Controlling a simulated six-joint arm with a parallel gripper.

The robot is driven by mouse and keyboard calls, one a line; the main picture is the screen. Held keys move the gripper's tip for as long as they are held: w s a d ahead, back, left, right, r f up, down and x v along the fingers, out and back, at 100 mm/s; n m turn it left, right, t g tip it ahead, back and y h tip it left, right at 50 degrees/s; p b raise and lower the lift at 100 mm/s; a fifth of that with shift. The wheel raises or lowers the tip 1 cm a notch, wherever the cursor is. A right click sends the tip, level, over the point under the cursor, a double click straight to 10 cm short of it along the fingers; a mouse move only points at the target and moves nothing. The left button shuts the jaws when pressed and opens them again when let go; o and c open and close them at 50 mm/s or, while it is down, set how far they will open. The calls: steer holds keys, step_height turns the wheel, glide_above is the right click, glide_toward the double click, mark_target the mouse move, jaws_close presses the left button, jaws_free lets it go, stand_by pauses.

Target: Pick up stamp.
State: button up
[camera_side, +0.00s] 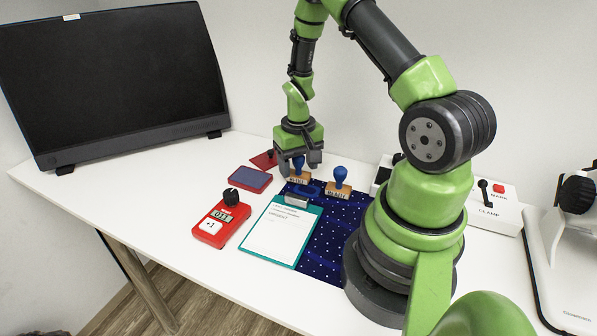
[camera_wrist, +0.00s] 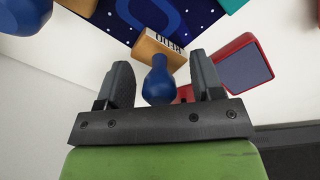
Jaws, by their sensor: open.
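In the wrist view the knob of this stamp (camera_wrist: 160,83) shows between the two open fingers of my gripper (camera_wrist: 163,80), with space on both sides. The second stamp (camera_side: 340,184), lettered READY, stands to the right; its blue knob (camera_wrist: 22,14) is at the wrist view's top left.
A blue ink pad in a red case (camera_side: 250,180) and a red flat piece (camera_side: 263,160) lie left. A red counter (camera_side: 220,222) and a clipboard (camera_side: 310,244) are nearer. A white clamp box (camera_side: 497,212) stands right, a monitor (camera_side: 115,75) back left. The white table is clear at left.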

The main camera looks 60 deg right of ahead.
steer(key=shift+f, duration=0.25)
steer(key=c, duration=1)
steer(key=shift+r, duration=0.1)
step_height(320, 180, up, 10)
steer(key=shift+f, duration=0.1)
